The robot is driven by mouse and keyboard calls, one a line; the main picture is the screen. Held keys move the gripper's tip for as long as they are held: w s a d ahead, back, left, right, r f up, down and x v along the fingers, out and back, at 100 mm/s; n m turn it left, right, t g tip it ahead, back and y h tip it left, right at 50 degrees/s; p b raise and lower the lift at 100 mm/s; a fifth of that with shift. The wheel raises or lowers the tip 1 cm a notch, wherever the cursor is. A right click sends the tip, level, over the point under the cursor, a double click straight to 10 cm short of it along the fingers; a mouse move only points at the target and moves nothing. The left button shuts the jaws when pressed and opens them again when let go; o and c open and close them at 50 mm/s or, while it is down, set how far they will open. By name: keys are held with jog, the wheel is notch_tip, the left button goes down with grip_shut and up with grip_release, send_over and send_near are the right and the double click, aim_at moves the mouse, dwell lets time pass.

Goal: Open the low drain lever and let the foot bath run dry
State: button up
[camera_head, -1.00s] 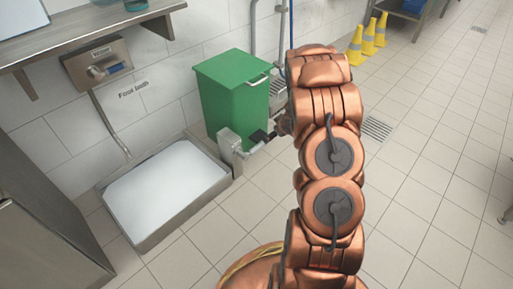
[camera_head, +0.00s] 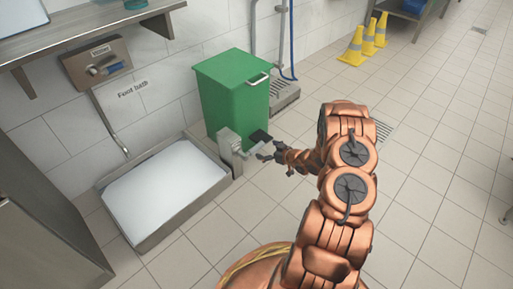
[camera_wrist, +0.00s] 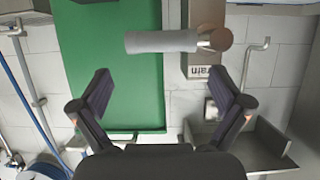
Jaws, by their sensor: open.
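The foot bath (camera_head: 190,217) is a low grey basin on the floor at left, with a pale, smooth surface inside its rim. A grey drain box (camera_head: 229,150) stands at its right corner; in the wrist view the box (camera_wrist: 203,68) bears the word "Drain". The lever's light grey cylindrical handle (camera_wrist: 160,41) sticks out sideways from a brownish pivot there. My gripper (camera_head: 270,157) is open and empty beside the lever. In the wrist view my gripper (camera_wrist: 161,80) has its fingers spread, with the handle ahead of the fingertips and apart from them.
A green bin (camera_head: 234,95) with a black pedal (camera_head: 260,137) stands right behind the drain box. A wall-mounted water unit (camera_head: 97,64) and pipe are above the bath. Yellow cones (camera_head: 353,48) stand far back. The tiled floor at right is clear.

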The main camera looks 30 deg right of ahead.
aim_at(257, 147)
jog(key=b+x, duration=0.1)
jog(key=x, duration=0.4)
jog(key=shift+s+a+f+b, duration=0.1)
jog(key=shift+f+b, duration=0.05)
jog(key=shift+b, duration=0.15)
jog(key=shift+x, duration=0.85)
jog(key=c, duration=1.5)
jog(key=shift+c, duration=0.2)
